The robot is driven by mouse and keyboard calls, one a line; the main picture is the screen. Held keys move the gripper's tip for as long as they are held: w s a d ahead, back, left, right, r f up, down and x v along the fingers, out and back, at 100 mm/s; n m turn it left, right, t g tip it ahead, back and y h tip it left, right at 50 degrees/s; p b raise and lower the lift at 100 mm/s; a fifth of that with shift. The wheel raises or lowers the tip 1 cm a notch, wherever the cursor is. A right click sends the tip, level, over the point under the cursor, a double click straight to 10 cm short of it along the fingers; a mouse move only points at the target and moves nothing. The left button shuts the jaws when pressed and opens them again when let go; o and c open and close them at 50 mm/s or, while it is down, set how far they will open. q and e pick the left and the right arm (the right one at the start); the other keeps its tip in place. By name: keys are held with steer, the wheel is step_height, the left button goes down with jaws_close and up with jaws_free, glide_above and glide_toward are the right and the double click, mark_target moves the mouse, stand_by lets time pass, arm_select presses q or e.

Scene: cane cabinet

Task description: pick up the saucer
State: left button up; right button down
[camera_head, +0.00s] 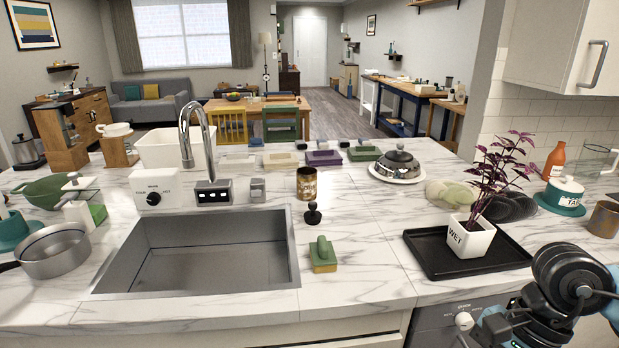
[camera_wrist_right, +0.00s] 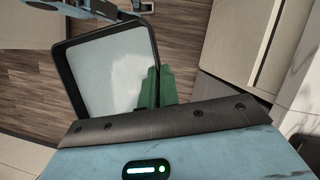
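My left gripper is not in view.
A black tray (camera_head: 419,255) with a potted purple plant (camera_head: 470,238) lies left of the dish. Dark stacked plates (camera_head: 515,209), a brown cup (camera_head: 604,220) and an orange bottle (camera_head: 554,160) stand near it. The sink (camera_head: 205,252) is at left.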

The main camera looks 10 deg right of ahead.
steer(key=w+a+f+n+g+h, duration=0.2)
steer(key=w+a+f+n+g, duration=0.15)
steer(key=w+a+n, duration=0.65)
steer(key=w+d+r+n+h, duration=0.1)
steer(key=w+r+n+h, duration=0.1)
steer(key=w+n, duration=0.3)
steer(key=w+r, duration=0.1)
steer(key=w, duration=0.2)
steer(key=shift+w+p, duration=0.15)
steer(key=shift+p, duration=0.25)
